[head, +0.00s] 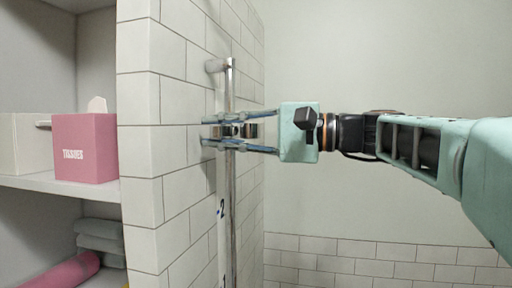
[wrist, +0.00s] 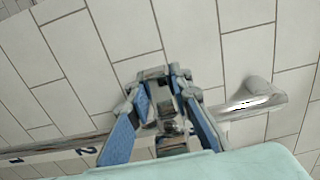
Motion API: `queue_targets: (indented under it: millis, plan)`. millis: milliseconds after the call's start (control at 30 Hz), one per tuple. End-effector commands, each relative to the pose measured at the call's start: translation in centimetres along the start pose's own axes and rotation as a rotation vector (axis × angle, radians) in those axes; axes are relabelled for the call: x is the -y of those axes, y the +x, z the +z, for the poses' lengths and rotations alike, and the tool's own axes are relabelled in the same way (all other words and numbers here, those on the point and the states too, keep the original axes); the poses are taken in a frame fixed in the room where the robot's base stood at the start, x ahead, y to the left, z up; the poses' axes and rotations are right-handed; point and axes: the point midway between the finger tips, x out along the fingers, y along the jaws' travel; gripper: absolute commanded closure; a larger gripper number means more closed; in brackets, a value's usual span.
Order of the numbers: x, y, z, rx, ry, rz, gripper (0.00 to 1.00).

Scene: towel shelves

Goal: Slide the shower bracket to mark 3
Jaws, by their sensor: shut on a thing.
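The shower bracket (head: 245,131), small and metallic with dark parts, sits on the upright chrome rail (head: 229,178) on the tiled wall. My gripper (head: 211,131) reaches in from the right and is shut on the bracket, one finger above it and one below. In the wrist view my gripper (wrist: 160,92) has its blue fingers on both sides of the bracket (wrist: 168,107). Mark 2 (head: 222,208) shows below the bracket in the head view; it also shows in the wrist view (wrist: 83,151). Mark 3 is not visible; the bracket stands above mark 2.
The rail's upper wall mount (head: 216,66) is above the bracket. At left, a shelf (head: 85,187) holds a pink tissue box (head: 85,148) and a pale box (head: 28,143). Folded towels (head: 99,236) and a pink roll (head: 62,272) lie below. The wall corner is beside the rail.

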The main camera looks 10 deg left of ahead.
Motion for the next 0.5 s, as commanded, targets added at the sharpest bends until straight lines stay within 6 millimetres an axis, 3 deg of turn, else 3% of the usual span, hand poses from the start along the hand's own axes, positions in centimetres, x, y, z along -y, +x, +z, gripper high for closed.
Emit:
queue_targets:
  millis: [33,133,500]
  plan:
    - [0.99,-0.02,0.0,-0.002,-0.005,-0.007,1.0]
    - [1.42,-0.03,-0.01,-0.003,-0.004,-0.006,1.0]
    - [1.47,-0.03,-0.02,-0.003,-0.003,-0.005,1.0]
